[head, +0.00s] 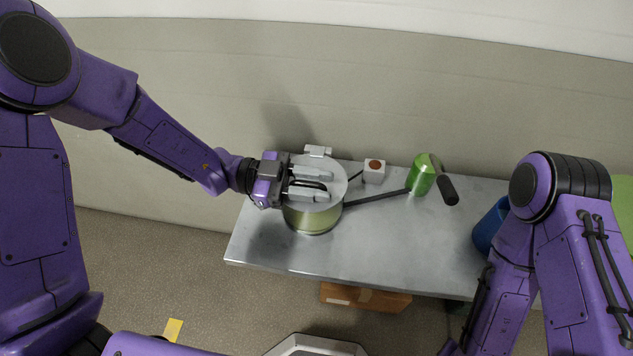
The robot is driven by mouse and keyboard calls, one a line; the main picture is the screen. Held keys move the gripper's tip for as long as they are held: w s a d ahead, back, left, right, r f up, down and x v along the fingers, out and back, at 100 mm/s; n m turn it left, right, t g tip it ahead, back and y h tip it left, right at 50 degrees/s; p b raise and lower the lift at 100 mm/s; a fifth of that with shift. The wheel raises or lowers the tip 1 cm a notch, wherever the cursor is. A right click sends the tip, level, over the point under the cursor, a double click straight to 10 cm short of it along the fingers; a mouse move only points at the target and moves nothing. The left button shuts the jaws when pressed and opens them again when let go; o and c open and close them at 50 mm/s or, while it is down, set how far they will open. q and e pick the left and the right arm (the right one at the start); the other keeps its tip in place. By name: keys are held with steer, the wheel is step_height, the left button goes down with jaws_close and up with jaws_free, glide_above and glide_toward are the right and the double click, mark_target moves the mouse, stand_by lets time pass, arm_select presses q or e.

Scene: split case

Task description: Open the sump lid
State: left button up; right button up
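The sump looks like a round pot (312,219) with a yellow-green wall on the grey table. Its flat grey lid (336,178) lies on top and looks closed, with a light hinge-like block (318,151) at the back rim. My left gripper (328,184) is over the lid, pointing right. Its two fingers are apart, with a dark curved handle (308,184) showing between them; I see no clear grip on it. Part of the lid is hidden under the gripper. My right arm comes in at the right, but its gripper is out of view.
A dark bar (376,197) runs right from the pot towards a green cylinder (421,175) with a black handle. A white box (374,171) with a brown round top stands behind. A blue container (489,228) is at the right, partly hidden. The table's (390,244) front middle is clear.

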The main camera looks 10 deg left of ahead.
arm_select(q)
jaws_close()
steer(key=shift+r, duration=0.15)
steer(key=r+n+p, duration=0.1)
steer(key=p, duration=0.1)
steer(key=w+r+n+p, duration=0.1)
steer(key=r+n+p, duration=0.1)
steer(key=p, duration=0.1)
steer(key=w+r+n+p, duration=0.1)
steer(key=r+p, duration=0.1)
steer(key=p, duration=0.1)
steer(key=shift+w, duration=0.1)
steer(key=shift+w+r+n+p, duration=0.35)
steer(key=shift+w+n+p, duration=0.1)
steer(key=shift+n+p, duration=0.3)
steer(key=shift+w+r+n+p, duration=0.3)
steer(key=shift+w+n+p, duration=0.15)
steer(key=shift+n+p, duration=0.25)
